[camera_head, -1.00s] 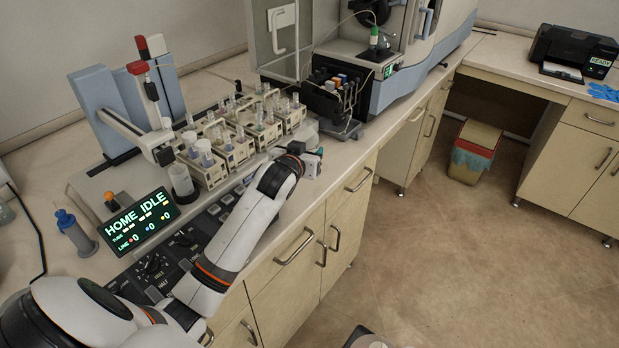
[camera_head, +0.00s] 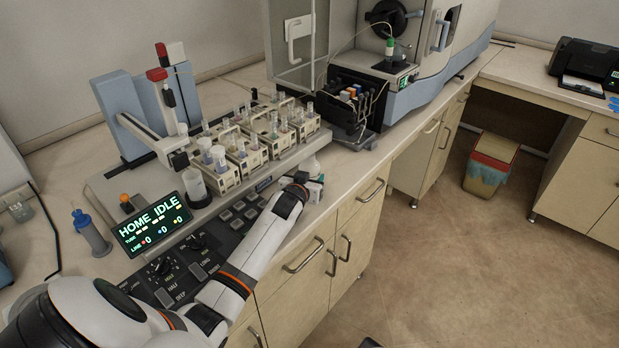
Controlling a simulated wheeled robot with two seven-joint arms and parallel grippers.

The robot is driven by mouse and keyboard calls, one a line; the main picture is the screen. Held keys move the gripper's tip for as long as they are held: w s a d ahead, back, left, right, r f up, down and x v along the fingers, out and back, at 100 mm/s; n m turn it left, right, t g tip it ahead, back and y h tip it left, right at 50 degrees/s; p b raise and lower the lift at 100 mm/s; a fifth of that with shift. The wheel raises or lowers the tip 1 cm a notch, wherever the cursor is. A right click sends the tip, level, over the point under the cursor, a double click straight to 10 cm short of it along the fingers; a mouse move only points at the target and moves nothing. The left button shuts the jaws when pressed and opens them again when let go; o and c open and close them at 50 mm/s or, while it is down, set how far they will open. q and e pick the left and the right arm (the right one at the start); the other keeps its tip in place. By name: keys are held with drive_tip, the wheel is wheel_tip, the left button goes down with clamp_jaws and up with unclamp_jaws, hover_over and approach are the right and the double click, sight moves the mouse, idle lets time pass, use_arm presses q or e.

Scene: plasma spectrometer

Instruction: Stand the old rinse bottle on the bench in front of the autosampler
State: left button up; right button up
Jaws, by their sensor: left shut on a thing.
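The autosampler (camera_head: 160,180) stands on the bench (camera_head: 345,180), with racks of vials (camera_head: 245,155) on its deck. My left arm reaches across the front of its keypad. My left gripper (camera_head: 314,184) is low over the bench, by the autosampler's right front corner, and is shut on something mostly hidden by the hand. A pale, translucent bottle (camera_head: 310,167) shows just behind the fingers, likely the old rinse bottle. I cannot tell whether its base touches the bench. My right gripper is not in view.
A lit display reads HOME IDLE (camera_head: 152,221). A black bottle holder (camera_head: 352,105) stands before the spectrometer (camera_head: 430,75). Bench between gripper and holder is clear; its front edge is close.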

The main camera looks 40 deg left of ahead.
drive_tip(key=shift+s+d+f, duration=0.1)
use_arm(q)
drive_tip(key=o, duration=0.6)
drive_tip(key=shift+f, duration=0.15)
drive_tip(key=shift+c, duration=0.2)
drive_tip(key=o, duration=0.4)
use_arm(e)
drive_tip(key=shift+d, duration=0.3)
use_arm(q)
drive_tip(key=shift+s+r, duration=0.15)
drive_tip(key=shift+r, duration=0.05)
drive_tip(key=v, duration=1.1)
drive_tip(key=shift+s+d+r+b, duration=0.1)
drive_tip(key=shift+s+b, duration=0.2)
drive_tip(key=shift+s, duration=0.05)
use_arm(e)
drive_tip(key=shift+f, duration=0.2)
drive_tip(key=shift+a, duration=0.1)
